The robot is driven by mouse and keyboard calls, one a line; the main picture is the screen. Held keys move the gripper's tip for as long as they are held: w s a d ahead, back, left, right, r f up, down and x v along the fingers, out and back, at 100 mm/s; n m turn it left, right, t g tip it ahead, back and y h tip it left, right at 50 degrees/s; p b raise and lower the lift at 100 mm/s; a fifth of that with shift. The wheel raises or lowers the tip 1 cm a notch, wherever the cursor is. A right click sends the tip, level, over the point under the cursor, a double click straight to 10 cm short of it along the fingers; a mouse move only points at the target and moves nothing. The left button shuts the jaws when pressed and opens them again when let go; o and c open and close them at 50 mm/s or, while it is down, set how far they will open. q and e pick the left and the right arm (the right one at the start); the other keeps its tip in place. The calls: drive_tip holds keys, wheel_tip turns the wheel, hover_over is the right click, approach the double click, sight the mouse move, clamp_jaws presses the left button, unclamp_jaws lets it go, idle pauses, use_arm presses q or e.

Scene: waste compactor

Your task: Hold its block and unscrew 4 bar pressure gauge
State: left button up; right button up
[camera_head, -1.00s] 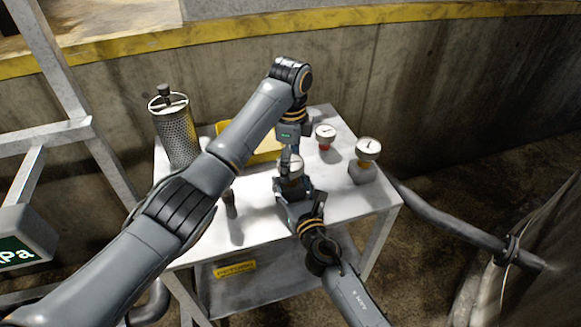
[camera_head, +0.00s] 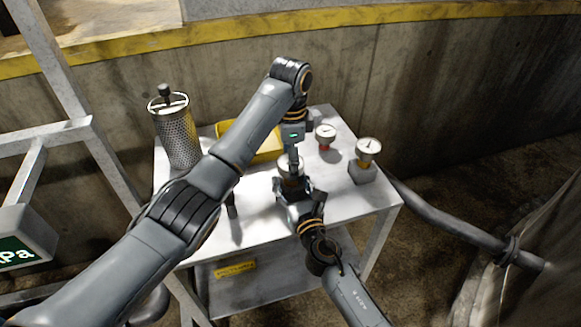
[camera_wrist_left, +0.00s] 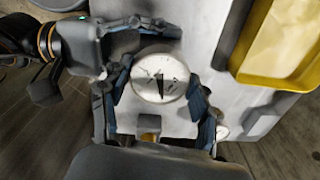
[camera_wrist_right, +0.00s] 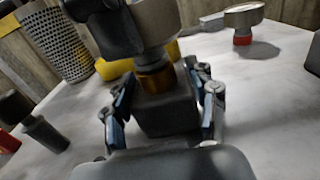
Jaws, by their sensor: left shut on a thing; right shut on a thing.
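A round white-faced pressure gauge (camera_wrist_left: 160,78) with a dark needle shows in the left wrist view; its numbers are too small to read. My left gripper (camera_head: 291,160) comes down from above and is shut on the gauge, a finger on each side of the dial. The gauge's brass neck (camera_wrist_right: 155,80) sits upright in a dark grey block (camera_wrist_right: 165,115). My right gripper (camera_wrist_right: 165,108) is shut on this block from the front, one finger on each side. It also shows in the head view (camera_head: 293,190), where the arms largely hide the block.
Another gauge on a block (camera_head: 366,148) and a gauge with a red base (camera_head: 325,132) stand on the right of the white table (camera_head: 260,230). A perforated metal cylinder (camera_head: 180,140) stands back left, beside a yellow tray (camera_head: 262,152). A dark upright object (camera_head: 231,205) stands front left.

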use_arm(q)
drive_tip(key=shift+n, duration=0.5)
drive_tip(key=shift+n, duration=1.2)
drive_tip(key=n, duration=0.2)
drive_tip(key=shift+n, duration=0.4)
drive_tip(key=shift+n, duration=0.8)
drive_tip(key=n, duration=0.3)
drive_tip(key=shift+n, duration=0.3)
